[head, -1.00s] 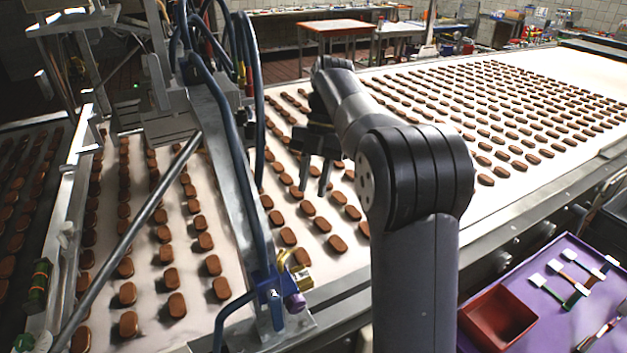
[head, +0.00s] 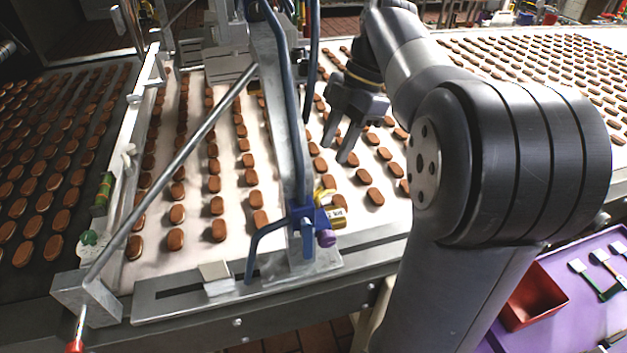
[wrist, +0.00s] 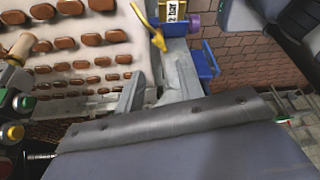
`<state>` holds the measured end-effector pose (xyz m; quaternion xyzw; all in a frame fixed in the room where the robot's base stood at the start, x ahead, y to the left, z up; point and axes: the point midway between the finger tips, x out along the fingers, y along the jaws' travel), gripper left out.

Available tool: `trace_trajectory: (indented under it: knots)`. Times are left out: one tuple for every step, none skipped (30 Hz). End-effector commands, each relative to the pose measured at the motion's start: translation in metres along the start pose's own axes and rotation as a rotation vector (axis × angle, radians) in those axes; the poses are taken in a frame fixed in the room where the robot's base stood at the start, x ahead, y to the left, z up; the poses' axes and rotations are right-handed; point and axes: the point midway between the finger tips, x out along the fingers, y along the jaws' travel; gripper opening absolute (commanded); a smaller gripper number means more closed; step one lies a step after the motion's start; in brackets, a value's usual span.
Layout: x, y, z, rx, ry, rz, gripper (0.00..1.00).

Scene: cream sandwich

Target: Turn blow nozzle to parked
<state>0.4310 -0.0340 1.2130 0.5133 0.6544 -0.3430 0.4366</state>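A blue valve body (head: 305,218) with a yellow piece (head: 324,194), a small "bar" label and a purple knob (head: 326,238) sits low on the metal rail by the near belt edge. I take this to be the blow nozzle fitting. In the wrist view the yellow lever (wrist: 150,27), the "2 bar" label (wrist: 175,9), the purple knob (wrist: 194,22) and the blue bracket (wrist: 203,62) show at top centre. My gripper (head: 338,146) is open and empty above the belt, beyond and above the fitting. Its fingers also show in the wrist view (wrist: 157,86), apart. No parked mark is readable.
Rows of brown biscuits (head: 176,214) lie on the white belt (head: 200,253) around the rail. A red bin (head: 530,300) on a purple surface (head: 585,325) is at right.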

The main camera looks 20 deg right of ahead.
Motion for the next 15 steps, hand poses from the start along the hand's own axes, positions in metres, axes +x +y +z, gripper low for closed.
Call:
trace_trajectory:
  knots:
    - [0.009,-0.001,-0.001,-0.001,0.001,-0.003,0.36]
    - [0.015,-0.001,-0.001,-0.001,0.001,-0.004,0.36]
    - [0.022,-0.001,-0.001,-0.001,0.001,-0.004,0.36]
    - [0.028,-0.001,-0.001,-0.001,0.001,-0.004,0.36]
    - [0.034,-0.001,-0.001,-0.002,0.001,-0.004,0.36]
    - [0.041,-0.001,-0.001,-0.002,0.001,-0.004,0.36]
    - [0.046,-0.001,-0.001,-0.002,0.001,-0.005,0.36]
    - [0.051,0.000,-0.001,-0.002,0.001,-0.004,0.36]
    - [0.058,-0.001,-0.001,-0.002,0.001,-0.004,0.36]
    - [0.062,-0.001,-0.001,-0.002,0.001,-0.004,0.36]
    - [0.066,0.000,-0.001,-0.002,0.001,-0.004,0.36]
    - [0.071,0.000,-0.001,-0.003,0.001,-0.003,0.36]
    - [0.074,0.000,-0.001,-0.003,0.001,-0.003,0.36]
    - [0.077,0.000,-0.001,-0.003,0.000,-0.002,0.36]
    - [0.080,0.000,-0.001,-0.004,0.000,-0.002,0.36]
